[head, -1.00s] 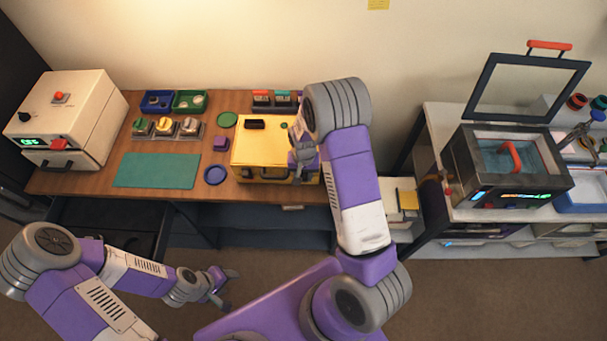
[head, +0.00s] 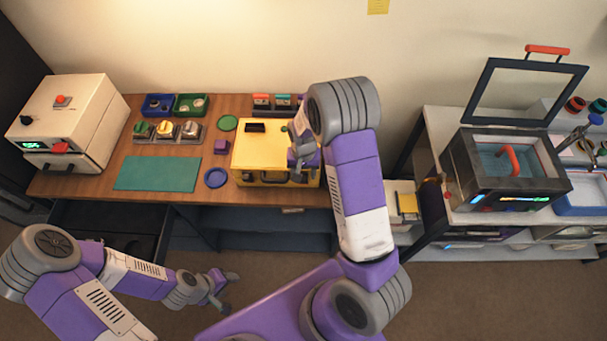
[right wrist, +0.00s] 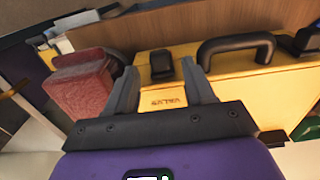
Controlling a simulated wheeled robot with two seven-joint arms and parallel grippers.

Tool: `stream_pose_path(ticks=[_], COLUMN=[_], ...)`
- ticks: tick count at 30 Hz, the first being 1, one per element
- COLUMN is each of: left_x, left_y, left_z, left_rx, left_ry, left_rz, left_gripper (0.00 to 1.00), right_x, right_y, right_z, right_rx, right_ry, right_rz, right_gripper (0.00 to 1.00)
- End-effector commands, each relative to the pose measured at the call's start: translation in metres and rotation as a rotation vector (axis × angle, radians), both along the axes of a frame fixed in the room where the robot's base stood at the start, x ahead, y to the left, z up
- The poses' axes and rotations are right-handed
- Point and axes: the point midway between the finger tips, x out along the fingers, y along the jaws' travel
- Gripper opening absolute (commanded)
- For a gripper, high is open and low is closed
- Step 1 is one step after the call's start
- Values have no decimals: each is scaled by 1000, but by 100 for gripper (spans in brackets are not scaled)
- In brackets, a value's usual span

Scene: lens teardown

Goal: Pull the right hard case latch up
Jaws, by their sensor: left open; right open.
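The yellow hard case (head: 262,146) lies shut on the wooden table in the head view. Its black handle (right wrist: 237,45) and the black right latch (right wrist: 161,65) show in the right wrist view. My right gripper (right wrist: 161,82) is open, with one finger on each side of the right latch; I cannot tell whether they touch it. In the head view my right gripper (head: 299,172) is at the case's front right and partly hides it. The other latch (right wrist: 306,40) is beyond the handle. My left gripper (head: 220,288) is open and empty, low in front of the table.
A teal mat (head: 157,174), a blue dish (head: 215,177) and a purple block (head: 221,147) lie left of the case. A reddish block (right wrist: 85,88) is beside one finger in the right wrist view. A cart with a dark machine (head: 505,180) stands right.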

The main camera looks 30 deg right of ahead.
Motion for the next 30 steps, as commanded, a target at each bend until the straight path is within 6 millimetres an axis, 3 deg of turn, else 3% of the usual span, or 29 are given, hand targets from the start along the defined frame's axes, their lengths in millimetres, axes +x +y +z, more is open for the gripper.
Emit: stream_pose_path(ticks=[6, 11, 30], left_x=[0, 0, 0], left_y=[0, 0, 0], left_z=[0, 0, 0], left_rx=[0, 0, 0], left_ry=[0, 0, 0], left_rz=[0, 0, 0], left_gripper=[53, 53, 53], right_x=[1, 0, -3], right_y=[1, 1, 3], right_z=[38, 53, 49], right_rx=[1, 0, 6], right_ry=[-4, -1, 4], right_rz=[0, 1, 8], right_gripper=[53, 53, 53])
